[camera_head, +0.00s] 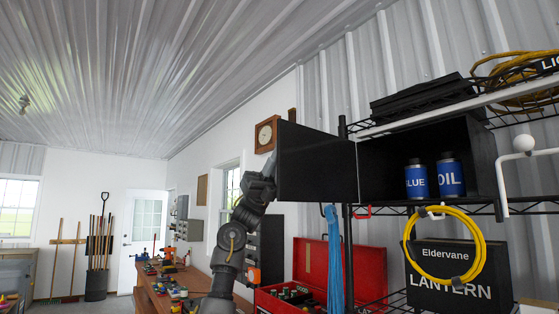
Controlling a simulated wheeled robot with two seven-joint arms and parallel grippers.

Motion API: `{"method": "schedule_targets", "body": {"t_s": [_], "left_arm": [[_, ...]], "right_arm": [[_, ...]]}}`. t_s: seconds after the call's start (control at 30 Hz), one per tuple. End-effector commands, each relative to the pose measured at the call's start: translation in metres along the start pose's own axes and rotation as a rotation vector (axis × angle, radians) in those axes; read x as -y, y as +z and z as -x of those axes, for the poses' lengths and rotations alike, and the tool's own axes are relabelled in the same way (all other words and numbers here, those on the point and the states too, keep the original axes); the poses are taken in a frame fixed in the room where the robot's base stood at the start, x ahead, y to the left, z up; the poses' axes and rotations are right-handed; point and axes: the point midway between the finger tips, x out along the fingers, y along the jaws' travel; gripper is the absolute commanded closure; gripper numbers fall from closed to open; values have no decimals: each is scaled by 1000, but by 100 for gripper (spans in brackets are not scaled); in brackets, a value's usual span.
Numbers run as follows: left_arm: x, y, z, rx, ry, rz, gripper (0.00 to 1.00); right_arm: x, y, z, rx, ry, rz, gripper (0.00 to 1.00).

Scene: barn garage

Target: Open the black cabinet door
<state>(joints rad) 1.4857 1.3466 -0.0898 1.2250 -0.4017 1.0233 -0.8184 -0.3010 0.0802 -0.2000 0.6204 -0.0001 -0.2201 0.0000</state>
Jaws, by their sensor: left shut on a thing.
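The black cabinet (485,155) sits on a black wire shelf rack at the right. Its black door (316,165) stands swung out to the left, and the cabinet's inside shows. Two blue bottles stand inside, one marked GLUE in part (416,182) and one marked OIL (450,178). My left gripper (269,168) is at the door's free left edge and is shut on the door there. The fingertips are partly hidden against the dark door. My right gripper is not in view.
A yellow cable coil (474,262) hangs in front of a black lantern box (430,292) below the cabinet. A blue strap (333,260) hangs under the door, near an open red toolbox (360,275). A workbench (158,283) with tools stands at the left.

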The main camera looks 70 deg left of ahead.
Motion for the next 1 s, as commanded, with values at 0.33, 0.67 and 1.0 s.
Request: {"method": "schedule_targets", "body": {"t_s": [0.33,0.67,1.0], "left_arm": [[0,1,0,2,2,-2,81],[0,-1,19,4,5,-1,81],[0,-1,84,4,6,-2,81]], "right_arm": [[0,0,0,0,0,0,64],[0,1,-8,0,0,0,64],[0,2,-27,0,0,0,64]]}}
